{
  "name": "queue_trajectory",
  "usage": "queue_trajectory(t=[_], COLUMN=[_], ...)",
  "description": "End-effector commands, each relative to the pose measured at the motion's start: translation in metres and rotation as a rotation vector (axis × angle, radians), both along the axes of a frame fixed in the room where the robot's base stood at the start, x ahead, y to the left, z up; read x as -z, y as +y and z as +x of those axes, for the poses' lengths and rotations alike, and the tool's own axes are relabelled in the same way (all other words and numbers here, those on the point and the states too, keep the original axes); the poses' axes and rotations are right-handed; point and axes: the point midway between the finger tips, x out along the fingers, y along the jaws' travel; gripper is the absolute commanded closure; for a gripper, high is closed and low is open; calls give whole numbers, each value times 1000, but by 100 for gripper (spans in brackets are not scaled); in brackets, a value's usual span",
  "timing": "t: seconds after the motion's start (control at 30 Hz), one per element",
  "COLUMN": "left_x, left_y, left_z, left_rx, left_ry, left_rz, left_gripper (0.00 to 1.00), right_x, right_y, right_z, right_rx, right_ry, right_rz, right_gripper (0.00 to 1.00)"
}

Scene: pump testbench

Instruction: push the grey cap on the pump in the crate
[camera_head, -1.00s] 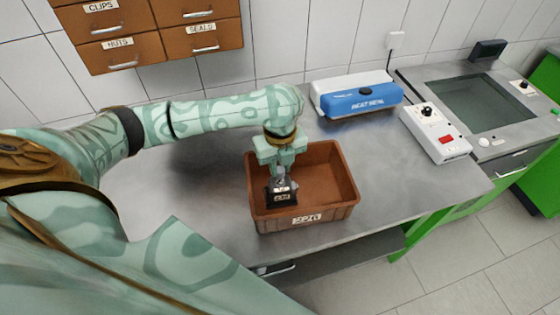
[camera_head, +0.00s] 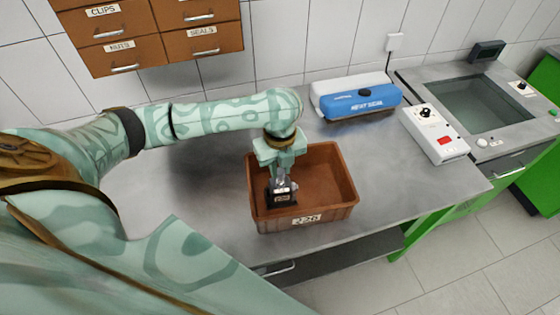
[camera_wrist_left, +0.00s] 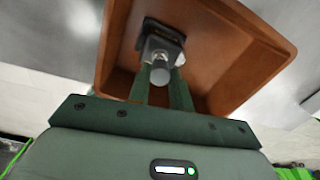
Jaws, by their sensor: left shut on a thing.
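The brown crate (camera_head: 330,208) stands on the metal bench. The pump (camera_head: 281,196), with a dark base and a metal body, stands inside it at the left front. My left gripper (camera_head: 281,170) points down over the pump inside the crate. In the left wrist view its green fingers lie on both sides of the light grey cap (camera_wrist_left: 160,73), which lines up with the pump's metal body (camera_wrist_left: 161,46). The gripper is shut on the cap. Whether the cap is fully seated on the pump cannot be told. My right gripper is not in view.
A blue and white heat sealer (camera_head: 360,102) stands behind the crate. A white control box (camera_head: 435,134) with a red button is at the right. Brown drawers (camera_head: 150,35) hang on the tiled wall. The bench is clear right of the crate.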

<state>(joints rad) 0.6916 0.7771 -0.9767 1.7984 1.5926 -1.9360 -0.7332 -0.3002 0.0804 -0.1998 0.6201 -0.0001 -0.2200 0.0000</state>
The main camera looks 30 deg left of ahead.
Motion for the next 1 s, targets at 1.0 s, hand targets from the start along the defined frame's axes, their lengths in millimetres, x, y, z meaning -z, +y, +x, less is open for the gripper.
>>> queue_trajectory(t=[1.0], left_x=[1], left_y=[0], left_z=[0], left_rx=[1], left_ry=[1], left_rz=[1], left_gripper=[100], right_x=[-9], right_y=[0], right_z=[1], right_rx=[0], right_ry=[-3], right_rz=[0], right_gripper=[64])
